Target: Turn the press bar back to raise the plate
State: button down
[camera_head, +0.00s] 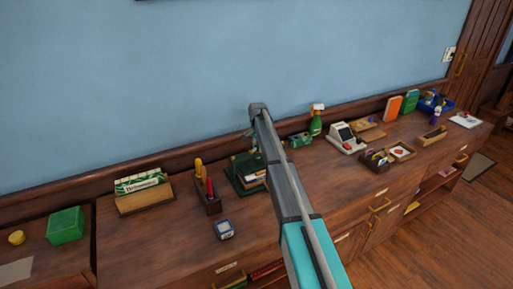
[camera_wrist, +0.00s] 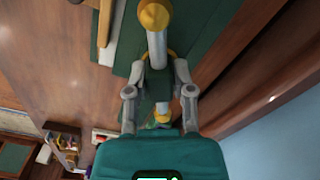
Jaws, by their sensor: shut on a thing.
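The book press (camera_head: 247,170) stands on the counter against the wall, with a dark green base and frame. In the wrist view its green plate or frame (camera_wrist: 122,62) lies beyond my fingers. The press bar (camera_wrist: 157,48) is a grey rod with a yellow knob (camera_wrist: 154,14) at the end nearest the top of the picture. My gripper (camera_wrist: 158,88) is shut on the bar near its middle. In the head view my arm hides part of the press, and the bar is hard to make out there.
A green spray bottle (camera_head: 316,121) and a white cash register (camera_head: 346,138) stand to the right. The blue wall (camera_head: 130,80) is close behind. Counter in front is mostly clear.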

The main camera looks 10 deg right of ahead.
jog(key=shift+d+n, duration=0.1)
jog(key=shift+n, duration=0.3)
jog(key=n, duration=0.4)
jog(key=shift+w+d, duration=0.1)
jog(key=shift+d, duration=0.05)
jog(key=n, duration=0.6)
jog(key=shift+w+n, duration=0.1)
jog(key=shift+n, duration=0.2)
jog(key=n, duration=1)
jog(key=shift+a, duration=0.2)
jog(key=shift+n, duration=0.7)
